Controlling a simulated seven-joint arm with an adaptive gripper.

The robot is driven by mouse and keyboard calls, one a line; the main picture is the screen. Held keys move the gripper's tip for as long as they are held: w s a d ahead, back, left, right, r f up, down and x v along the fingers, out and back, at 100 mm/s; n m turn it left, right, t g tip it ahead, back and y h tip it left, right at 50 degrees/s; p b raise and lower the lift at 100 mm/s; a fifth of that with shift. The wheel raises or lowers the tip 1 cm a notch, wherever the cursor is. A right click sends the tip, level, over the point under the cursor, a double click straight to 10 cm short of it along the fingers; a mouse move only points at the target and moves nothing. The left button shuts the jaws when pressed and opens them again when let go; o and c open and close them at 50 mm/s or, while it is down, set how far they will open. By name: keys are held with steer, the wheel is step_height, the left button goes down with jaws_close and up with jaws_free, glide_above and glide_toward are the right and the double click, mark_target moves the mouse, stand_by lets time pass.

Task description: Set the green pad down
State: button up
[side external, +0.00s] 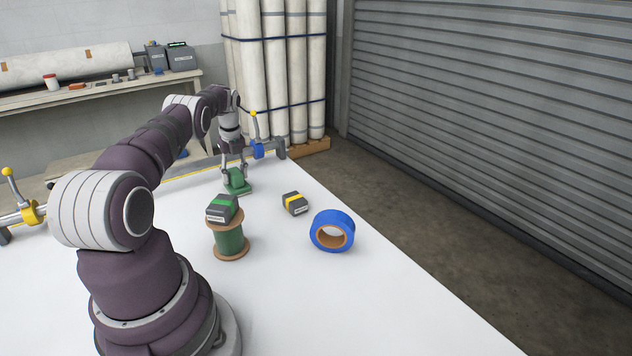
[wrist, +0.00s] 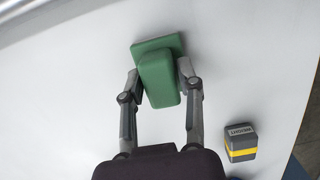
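The green pad (side external: 238,185) has a flat square plate with a thicker block on it. It is at the far part of the white table, low over or on the surface; I cannot tell whether it touches. In the wrist view the pad (wrist: 161,79) sits between my fingertips. My gripper (side external: 235,171) points down, with its fingers on both sides of the block. In the wrist view my gripper (wrist: 160,78) looks shut on the block, and the plate reaches out beyond the fingertips.
A grey box with a yellow band (side external: 295,203) lies right of the pad; it also shows in the wrist view (wrist: 240,142). A blue tape roll (side external: 332,231) stands nearer. A green-wound spool (side external: 229,240) carries a green-banded box (side external: 222,208). A clamped bar (side external: 190,166) runs behind.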

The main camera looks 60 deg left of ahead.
mark_target(238, 174)
steer(key=shift+o, duration=1.4)
step_height(238, 174, up, 12)
steer(key=d, duration=0.2)
steer(key=w+d+r+n+t, duration=0.2)
steer(key=w+d+r+n, duration=0.25)
steer(key=d+r, duration=0.3)
steer(key=d+r+n+t, duration=0.1)
steer(key=d+r+n, duration=0.3)
steer(key=d, duration=0.8)
steer(key=s+d+f+n+t+h, duration=0.1)
steer(key=s+d+f+n+t, duration=0.1)
steer(key=s+d+f+n, duration=0.3)
steer(key=s+d+n, duration=0.4)
steer(key=d, duration=0.3)
steer(key=shift+s+d+t+h, duration=0.25)
steer(key=shift+t+h, duration=0.05)
steer(key=shift+h, duration=0.1)
steer(key=shift+n, duration=0.25)
